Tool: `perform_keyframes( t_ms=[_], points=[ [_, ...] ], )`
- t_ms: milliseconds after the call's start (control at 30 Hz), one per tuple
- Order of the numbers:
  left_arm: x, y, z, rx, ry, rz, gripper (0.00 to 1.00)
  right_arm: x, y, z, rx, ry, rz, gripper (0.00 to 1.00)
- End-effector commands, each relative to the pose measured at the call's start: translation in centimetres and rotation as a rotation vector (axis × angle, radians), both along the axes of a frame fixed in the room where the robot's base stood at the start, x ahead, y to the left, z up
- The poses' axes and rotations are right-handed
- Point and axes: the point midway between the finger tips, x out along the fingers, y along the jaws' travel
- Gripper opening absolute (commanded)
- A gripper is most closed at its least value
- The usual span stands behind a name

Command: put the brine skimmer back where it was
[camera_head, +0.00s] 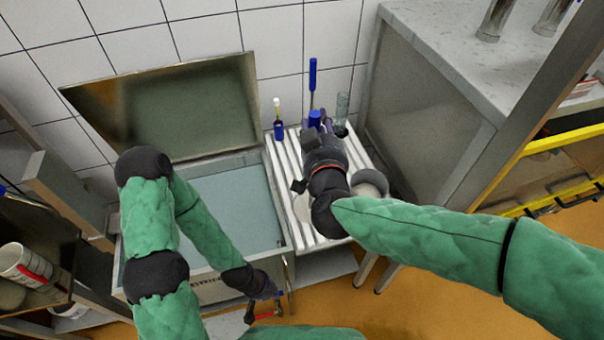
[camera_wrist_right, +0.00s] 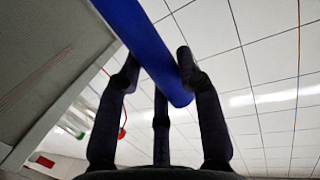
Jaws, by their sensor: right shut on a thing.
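My right gripper (camera_head: 318,128) is above the white ribbed rack beside the vat. In the right wrist view its fingers (camera_wrist_right: 158,85) are shut on a thick blue handle, which I take to be the brine skimmer (camera_wrist_right: 150,45). The handle slants from the top edge down to a rounded end between the fingers. The skimmer's far end is outside that view and I cannot make it out in the head view.
The brine vat (camera_head: 230,205) has its lid (camera_head: 180,108) raised. A blue-handled tool (camera_head: 312,75) stands upright behind my right gripper. A grey metal counter (camera_head: 425,110) borders the right.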

Motion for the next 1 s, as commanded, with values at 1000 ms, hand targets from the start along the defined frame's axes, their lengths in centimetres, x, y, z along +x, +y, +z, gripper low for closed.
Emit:
perform_keyframes(
  t_ms=[1000],
  points=[
    [0.0, 0.0, -4.1, 0.0, 0.0, 0.0, 0.0, 12.8, 1.0, -8.9, 0.001, -0.003, -0.002, 0.0]
  ],
)
